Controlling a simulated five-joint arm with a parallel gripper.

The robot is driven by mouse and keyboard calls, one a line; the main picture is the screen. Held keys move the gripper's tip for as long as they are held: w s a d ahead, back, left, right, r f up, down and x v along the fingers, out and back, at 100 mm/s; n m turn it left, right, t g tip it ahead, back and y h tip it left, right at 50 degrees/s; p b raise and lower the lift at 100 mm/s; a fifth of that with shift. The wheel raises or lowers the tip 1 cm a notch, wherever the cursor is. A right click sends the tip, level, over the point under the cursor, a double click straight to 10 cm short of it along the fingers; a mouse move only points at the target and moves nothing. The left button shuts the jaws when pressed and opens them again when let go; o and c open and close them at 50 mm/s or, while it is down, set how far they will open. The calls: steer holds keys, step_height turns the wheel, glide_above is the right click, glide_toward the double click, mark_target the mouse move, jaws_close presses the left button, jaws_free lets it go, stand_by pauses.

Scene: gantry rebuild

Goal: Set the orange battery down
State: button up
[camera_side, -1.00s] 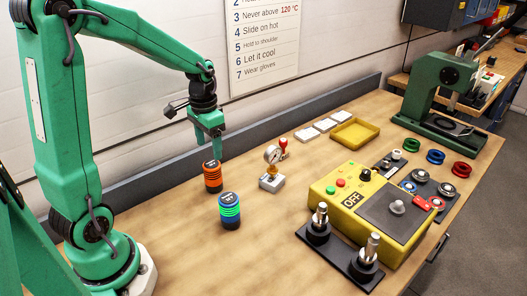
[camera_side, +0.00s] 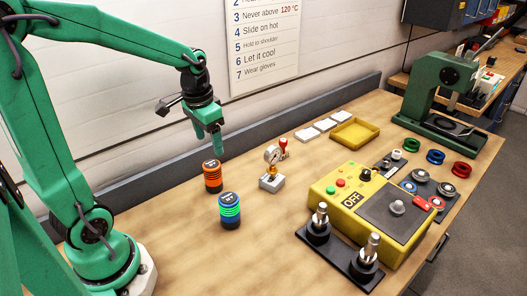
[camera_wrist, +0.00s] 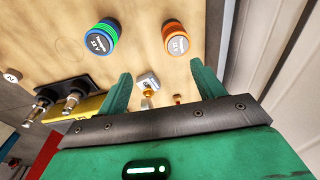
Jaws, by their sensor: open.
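The orange battery (camera_side: 212,178) stands upright on the wooden bench, orange with dark bands and a dark top. It also shows in the wrist view (camera_wrist: 176,42), beyond the right finger. My gripper (camera_side: 209,148) is above and apart from it, with a gap between fingers and battery top. In the wrist view the two green fingers of my gripper (camera_wrist: 163,85) are spread wide with nothing held between them. A blue and green battery (camera_side: 230,211) stands upright on the bench in front of the orange one; in the wrist view it (camera_wrist: 101,40) is beyond the left finger.
A pressure gauge on a grey block (camera_side: 271,180) stands right of the batteries. A yellow control box (camera_side: 345,190), a yellow tray (camera_side: 355,133) and a dark plate with two metal posts (camera_side: 340,249) lie further right. Bare bench surrounds the batteries.

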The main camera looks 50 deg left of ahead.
steer(key=s+d+r+t, duration=0.4)
steer(key=s+d+r, duration=0.2)
steer(key=s+d, duration=0.2)
steer(key=shift+s+d+r, duration=0.35)
steer(key=shift+s+d, duration=0.05)
steer(key=shift+s, duration=0.45)
